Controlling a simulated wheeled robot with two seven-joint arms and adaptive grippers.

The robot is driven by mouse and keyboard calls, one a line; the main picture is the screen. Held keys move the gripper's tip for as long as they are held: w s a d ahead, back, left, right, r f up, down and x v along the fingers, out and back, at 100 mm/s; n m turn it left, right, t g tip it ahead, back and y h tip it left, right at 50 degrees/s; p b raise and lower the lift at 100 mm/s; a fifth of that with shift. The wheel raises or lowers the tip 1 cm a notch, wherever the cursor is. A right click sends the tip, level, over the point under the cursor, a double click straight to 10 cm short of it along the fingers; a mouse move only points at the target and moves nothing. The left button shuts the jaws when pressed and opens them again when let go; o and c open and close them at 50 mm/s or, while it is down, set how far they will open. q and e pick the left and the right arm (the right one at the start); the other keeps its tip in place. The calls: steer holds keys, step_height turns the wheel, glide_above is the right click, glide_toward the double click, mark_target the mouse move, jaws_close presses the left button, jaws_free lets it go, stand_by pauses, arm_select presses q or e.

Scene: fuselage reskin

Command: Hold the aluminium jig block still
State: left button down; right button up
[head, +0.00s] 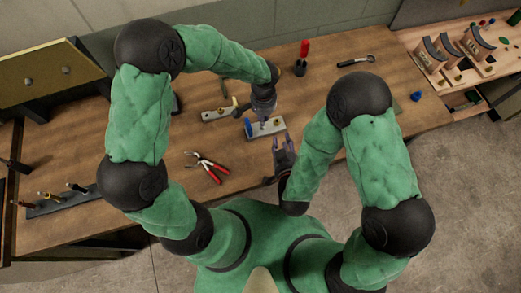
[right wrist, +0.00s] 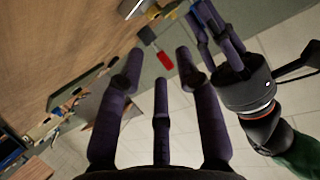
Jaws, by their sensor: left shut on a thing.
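A pale metal block, the aluminium jig block (head: 276,127), lies on the wooden bench in front of my body, with a blue part standing at its left end. My left gripper (head: 264,116) reaches down onto it from above, its fingers shut on the block; the contact is partly hidden. The left gripper also shows at the top of the right wrist view (right wrist: 215,25). My right gripper (head: 281,142) is just in front of the block near the bench edge. Its fingers are spread and nothing shows between them in the right wrist view (right wrist: 163,75).
A second metal bar (head: 217,114) with brass parts lies left of the block. Red-handled pliers (head: 208,168) lie nearer the front. A red-handled tool (head: 302,58) stands at the back, beside a dark wrench (head: 356,61). A rack of curved parts (head: 455,50) stands right.

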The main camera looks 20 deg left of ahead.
mark_target(251, 129)
steer(key=s+a+n+g+y, duration=0.2)
steer(key=s+a+n+y, duration=0.15)
steer(key=s+a, duration=0.2)
steer(key=shift+n+h, duration=0.35)
steer(key=shift+n, duration=0.1)
steer(key=x, duration=0.8)
steer(key=r+x, duration=0.1)
steer(key=x, duration=0.3)
steer(key=shift+w+a+f, duration=0.2)
steer(key=shift+w+a, duration=0.15)
jaws_close()
